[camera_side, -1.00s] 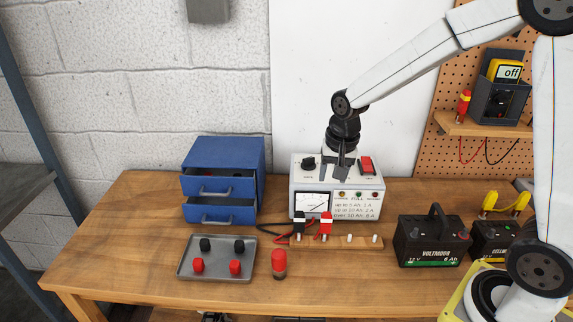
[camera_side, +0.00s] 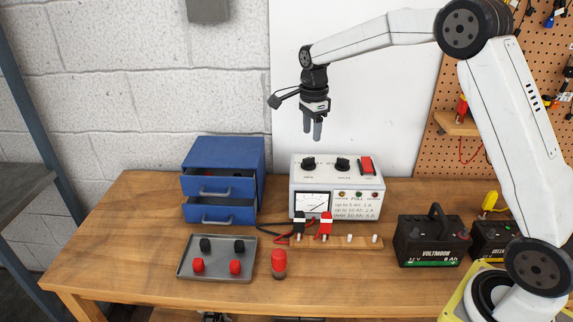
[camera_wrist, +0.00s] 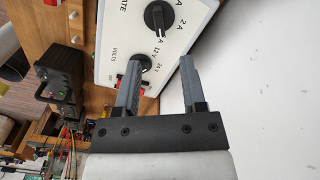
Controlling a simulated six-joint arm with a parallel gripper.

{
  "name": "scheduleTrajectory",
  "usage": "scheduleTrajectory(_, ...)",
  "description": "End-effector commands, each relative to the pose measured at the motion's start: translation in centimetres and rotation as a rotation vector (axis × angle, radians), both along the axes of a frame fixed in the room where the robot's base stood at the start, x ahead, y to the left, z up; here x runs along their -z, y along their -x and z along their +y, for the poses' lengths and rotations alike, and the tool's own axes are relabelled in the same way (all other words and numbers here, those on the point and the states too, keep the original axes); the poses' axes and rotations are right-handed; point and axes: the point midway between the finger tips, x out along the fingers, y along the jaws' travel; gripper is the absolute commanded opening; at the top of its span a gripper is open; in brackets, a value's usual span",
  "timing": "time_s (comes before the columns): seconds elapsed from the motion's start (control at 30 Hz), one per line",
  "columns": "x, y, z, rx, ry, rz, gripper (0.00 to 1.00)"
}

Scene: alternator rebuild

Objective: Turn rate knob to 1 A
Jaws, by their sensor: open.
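The charger (camera_side: 337,190) is a white box with a sloped top. Its rate knob (camera_side: 309,163) is the black left one.
A red switch (camera_side: 367,166) sits right of the volts knob. Red and black clamps (camera_side: 312,226) are on a wooden strip in front. A blue drawer cabinet (camera_side: 223,154) stands left, a metal tray (camera_side: 216,278) front left, and a dark battery (camera_side: 431,240) right. Air around the gripper is clear.

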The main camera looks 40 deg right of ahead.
Motion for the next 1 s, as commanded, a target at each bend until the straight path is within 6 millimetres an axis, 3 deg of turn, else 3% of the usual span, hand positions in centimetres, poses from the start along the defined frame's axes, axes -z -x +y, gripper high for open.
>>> scheduleTrajectory(0.27, 1.0, 0.0, 0.0, -0.002, 0.0, 0.001, 0.53)
scheduleTrajectory(0.7, 6.1, 0.1, 0.0, -0.004, -0.001, 0.003, 0.53)
scheduleTrajectory(1.0, 7.8, 0.0, 0.0, -0.004, -0.001, -0.001, 0.53)
